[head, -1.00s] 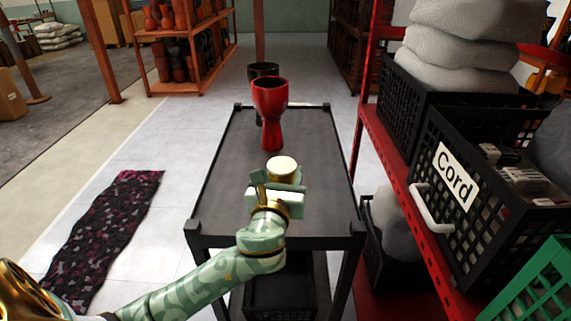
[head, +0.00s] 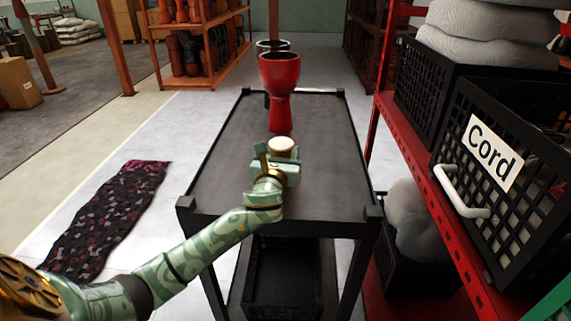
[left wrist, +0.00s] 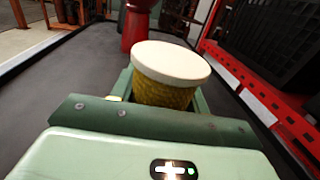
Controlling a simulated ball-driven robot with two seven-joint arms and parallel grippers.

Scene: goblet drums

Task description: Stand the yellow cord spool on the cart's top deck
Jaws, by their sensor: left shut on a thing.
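The yellow cord spool (left wrist: 163,92) has a pale round top and wound yellow cord, and it sits between the fingers of my left gripper (left wrist: 150,105). In the head view only the pale top of the spool (head: 281,144) shows above my left gripper (head: 276,160). The gripper is shut on the spool over the near-middle part of the cart's dark top deck (head: 225,170). The spool looks roughly upright. Its underside is hidden, so I cannot tell whether it touches the deck. My right gripper is not in view.
A red goblet drum (head: 279,85) stands on the deck beyond the spool, with a dark drum (head: 272,45) behind it. A red shelf (head: 420,165) with a black Cord crate (head: 490,165) is at the right. The deck to the left and right is clear. A patterned rug (head: 110,215) lies left.

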